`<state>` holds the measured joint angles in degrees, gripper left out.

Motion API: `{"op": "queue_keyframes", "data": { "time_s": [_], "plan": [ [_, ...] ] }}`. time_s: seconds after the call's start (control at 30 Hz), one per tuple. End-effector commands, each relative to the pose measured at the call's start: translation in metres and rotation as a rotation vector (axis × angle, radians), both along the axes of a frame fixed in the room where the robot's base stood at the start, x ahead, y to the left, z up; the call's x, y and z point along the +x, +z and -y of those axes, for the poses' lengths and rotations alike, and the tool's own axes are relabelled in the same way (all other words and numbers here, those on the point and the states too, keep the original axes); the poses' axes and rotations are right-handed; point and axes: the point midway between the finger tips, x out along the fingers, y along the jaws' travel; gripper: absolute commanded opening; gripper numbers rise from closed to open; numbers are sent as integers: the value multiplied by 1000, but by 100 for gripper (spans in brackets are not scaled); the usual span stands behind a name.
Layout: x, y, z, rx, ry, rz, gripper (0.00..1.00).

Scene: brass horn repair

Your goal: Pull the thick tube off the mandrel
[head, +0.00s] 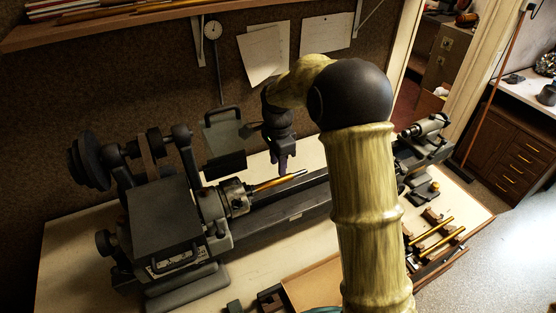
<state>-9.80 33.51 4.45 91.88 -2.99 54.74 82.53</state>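A lathe (165,225) stands on the bench, with its chuck (236,196) facing right. A gold-coloured tube (270,184) sits around a mandrel that projects from the chuck. The grey mandrel tip (300,174) shows beyond the tube's right end. My gripper (283,168) points down just above or behind the right part of the tube. Its fingers look close together, but I cannot tell whether they are open or shut, or whether they touch the tube. My arm covers part of the lathe bed.
The lathe bed (298,206) runs right to a tailstock (429,127). More brass tubes (437,229) lie on wooden blocks at the right of the bench. A wooden tray (313,279) lies at the front. A shelf (100,22) overhangs the back wall.

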Motion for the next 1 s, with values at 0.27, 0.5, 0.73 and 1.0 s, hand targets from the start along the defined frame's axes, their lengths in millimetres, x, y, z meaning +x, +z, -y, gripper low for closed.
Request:
{"op": "queue_keyframes", "data": {
  "time_s": [0.27, 0.5, 0.73, 1.0],
  "plan": [
    [0, -32, 0, 1, 0, 0, 36],
    [-1, -54, 0, -1, 1, -2, 36],
    [0, -70, 0, 0, 0, 0, 36],
    [0, -72, 0, 0, 0, 0, 36]
  ]
}}
